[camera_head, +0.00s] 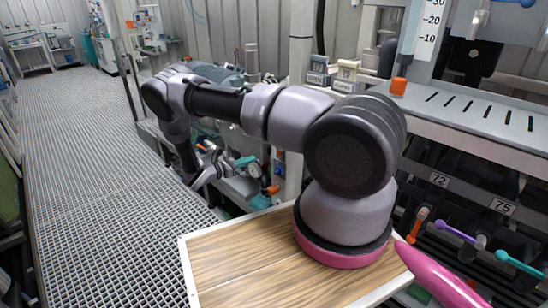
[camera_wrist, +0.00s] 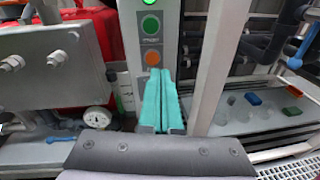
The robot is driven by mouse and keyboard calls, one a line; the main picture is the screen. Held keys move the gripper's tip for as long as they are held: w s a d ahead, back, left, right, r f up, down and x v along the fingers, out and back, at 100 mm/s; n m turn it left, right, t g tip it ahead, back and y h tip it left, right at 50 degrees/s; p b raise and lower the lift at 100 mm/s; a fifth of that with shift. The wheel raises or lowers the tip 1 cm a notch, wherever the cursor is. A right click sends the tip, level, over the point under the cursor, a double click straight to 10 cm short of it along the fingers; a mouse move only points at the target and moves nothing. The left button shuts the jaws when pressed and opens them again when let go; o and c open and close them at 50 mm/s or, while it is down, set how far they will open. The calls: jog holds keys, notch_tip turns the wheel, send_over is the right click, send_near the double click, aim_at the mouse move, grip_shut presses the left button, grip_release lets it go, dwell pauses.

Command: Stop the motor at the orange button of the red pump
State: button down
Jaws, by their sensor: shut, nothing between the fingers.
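In the wrist view, an orange button (camera_wrist: 152,58) sits on a pale upright control panel (camera_wrist: 171,40). A green button (camera_wrist: 150,23) is above it, with a lit green lamp (camera_wrist: 148,2) at the top edge. My gripper (camera_wrist: 160,71) has teal fingers, shut together and empty. In the picture, their tips lie just below the orange button and slightly right of it. I cannot tell whether they touch the panel. A red body (camera_wrist: 85,60), perhaps the red pump, shows partly behind grey metal at the left. In the head view I cannot make out the button.
In the wrist view, a pressure gauge (camera_wrist: 97,117) is at lower left, and a pale frame post (camera_wrist: 218,65) stands right of the panel. In the head view, a wooden-topped surface (camera_head: 235,265) is in front, with open grating floor (camera_head: 75,180) at the left.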

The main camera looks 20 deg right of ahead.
aim_at(278, 154)
notch_tip(278, 154, down, 4)
jog(key=n+t, duration=0.2)
jog(key=shift+s+a+f+n, duration=0.1)
jog(key=shift+f+n, duration=0.1)
jog(key=shift+n, duration=0.1)
jog(key=x, duration=1.4)
jog(key=shift+r, duration=0.25)
